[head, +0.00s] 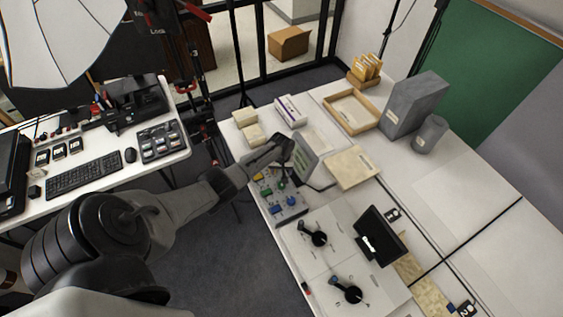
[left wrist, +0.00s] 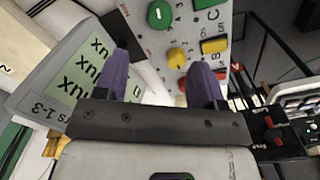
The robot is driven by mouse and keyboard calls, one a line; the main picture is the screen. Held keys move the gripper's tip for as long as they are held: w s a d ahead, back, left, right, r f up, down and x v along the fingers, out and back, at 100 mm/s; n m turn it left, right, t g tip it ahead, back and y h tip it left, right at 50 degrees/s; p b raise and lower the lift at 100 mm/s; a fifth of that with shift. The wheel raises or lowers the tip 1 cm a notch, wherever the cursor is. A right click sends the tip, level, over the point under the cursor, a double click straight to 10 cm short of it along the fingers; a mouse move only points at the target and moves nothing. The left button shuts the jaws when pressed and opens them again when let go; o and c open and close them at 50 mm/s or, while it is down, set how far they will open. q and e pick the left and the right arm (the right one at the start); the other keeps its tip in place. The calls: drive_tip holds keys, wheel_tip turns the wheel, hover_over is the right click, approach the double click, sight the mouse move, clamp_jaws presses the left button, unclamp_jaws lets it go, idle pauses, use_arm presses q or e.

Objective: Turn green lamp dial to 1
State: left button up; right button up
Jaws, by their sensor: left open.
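A control panel (head: 287,212) with coloured knobs lies at the near left edge of the long white table. Green knobs (head: 266,191) show on it in the head view, too small to read. My left gripper (head: 284,148) is above the panel's far end. In the left wrist view its two purple fingers (left wrist: 162,78) are apart and empty, short of the green dial. My right gripper is not in view.
A grey meter with green lux readouts (left wrist: 88,75) stands beside the fingers. Yellow knobs (left wrist: 177,58) and red ones sit near the green dial. Trays, grey boxes (head: 415,103) and a small black screen (head: 380,237) occupy the table; its right side is mostly clear.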

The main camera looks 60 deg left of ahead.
use_arm(q)
drive_tip(key=shift+r, duration=1.45)
